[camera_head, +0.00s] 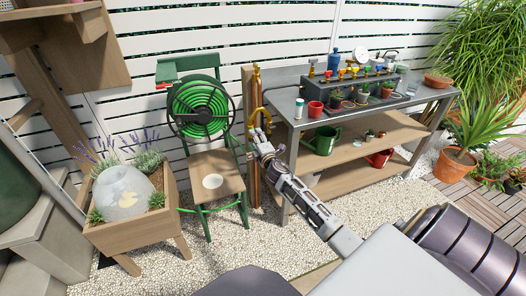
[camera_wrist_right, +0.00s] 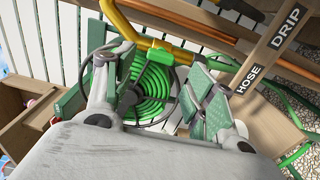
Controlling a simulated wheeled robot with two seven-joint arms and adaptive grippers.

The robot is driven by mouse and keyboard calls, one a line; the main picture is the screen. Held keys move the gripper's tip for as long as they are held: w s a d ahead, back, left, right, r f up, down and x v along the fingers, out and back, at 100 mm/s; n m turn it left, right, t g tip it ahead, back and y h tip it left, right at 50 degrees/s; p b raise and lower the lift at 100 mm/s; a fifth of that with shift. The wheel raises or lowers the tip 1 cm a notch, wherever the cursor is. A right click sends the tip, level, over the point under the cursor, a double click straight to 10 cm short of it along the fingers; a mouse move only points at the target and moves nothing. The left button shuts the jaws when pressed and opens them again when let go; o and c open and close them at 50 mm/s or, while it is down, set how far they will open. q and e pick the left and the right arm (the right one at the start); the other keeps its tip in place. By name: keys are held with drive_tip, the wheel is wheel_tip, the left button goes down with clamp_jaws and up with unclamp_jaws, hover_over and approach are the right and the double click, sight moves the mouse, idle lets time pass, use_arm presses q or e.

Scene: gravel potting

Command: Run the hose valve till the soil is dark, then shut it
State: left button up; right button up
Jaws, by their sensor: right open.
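The wooden planter (camera_head: 140,232) holds brown soil (camera_head: 157,201). My left gripper is not in view.
The metal bench (camera_head: 285,103) carries pots and a tray. A clear dome (camera_head: 124,193) stands in the planter. A white bowl (camera_head: 212,181) sits on the chair. Gravel (camera_head: 170,273) is open in front.

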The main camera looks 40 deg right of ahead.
drive_tip(key=v, duration=0.8)
idle(0.4)
idle(1.5)
idle(1.8)
drive_tip(key=c, duration=0.5)
